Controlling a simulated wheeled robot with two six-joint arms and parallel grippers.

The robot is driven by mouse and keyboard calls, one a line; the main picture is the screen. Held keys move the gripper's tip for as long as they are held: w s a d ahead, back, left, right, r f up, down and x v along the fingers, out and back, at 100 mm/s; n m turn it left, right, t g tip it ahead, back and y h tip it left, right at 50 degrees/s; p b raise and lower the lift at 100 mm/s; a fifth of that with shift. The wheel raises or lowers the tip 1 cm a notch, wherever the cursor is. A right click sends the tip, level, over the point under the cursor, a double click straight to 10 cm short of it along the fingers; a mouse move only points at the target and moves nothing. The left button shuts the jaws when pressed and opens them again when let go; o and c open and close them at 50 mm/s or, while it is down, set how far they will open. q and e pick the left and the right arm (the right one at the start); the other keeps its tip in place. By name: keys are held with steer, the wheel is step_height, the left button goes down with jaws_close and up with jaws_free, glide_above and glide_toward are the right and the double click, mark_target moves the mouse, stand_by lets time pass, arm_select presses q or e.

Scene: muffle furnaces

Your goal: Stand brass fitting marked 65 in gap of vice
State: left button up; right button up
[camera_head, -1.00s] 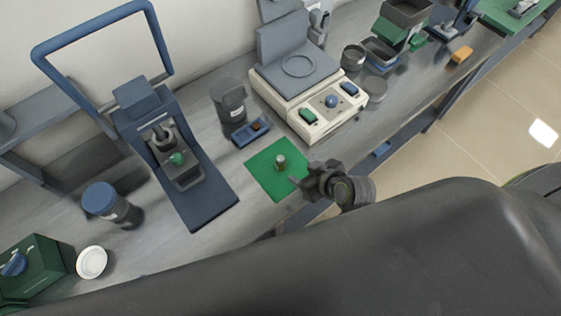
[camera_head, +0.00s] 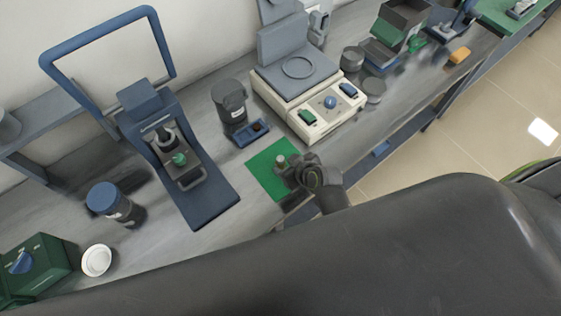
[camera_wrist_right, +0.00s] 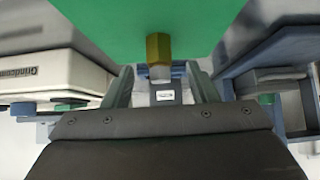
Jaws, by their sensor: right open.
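The brass fitting (camera_head: 281,160) stands upright on a green mat (camera_head: 262,175). In the right wrist view the fitting (camera_wrist_right: 158,48) shows as a six-sided brass piece; no number can be read on it. My right gripper (camera_head: 291,171) is right at the fitting. In the right wrist view the right gripper (camera_wrist_right: 160,80) is open, with its fingers apart and the fitting just beyond their tips, roughly centred. A blue bench device (camera_head: 205,200) with grey parts and a green knob stands left of the mat; I cannot tell whether it is the vice. My left gripper is not in view.
A cream balance (camera_head: 318,118) stands behind the mat, with a dark jar (camera_head: 229,100) and a small blue tray (camera_head: 252,132) nearby. A blue-lidded jar (camera_head: 104,200), a white dish (camera_head: 96,260) and a green box (camera_head: 38,262) are at the left.

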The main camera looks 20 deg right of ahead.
mark_target(283, 162)
steer(key=shift+x, duration=1.55)
steer(key=shift+w, duration=0.1)
steer(key=shift+r, duration=0.1)
jaws_close()
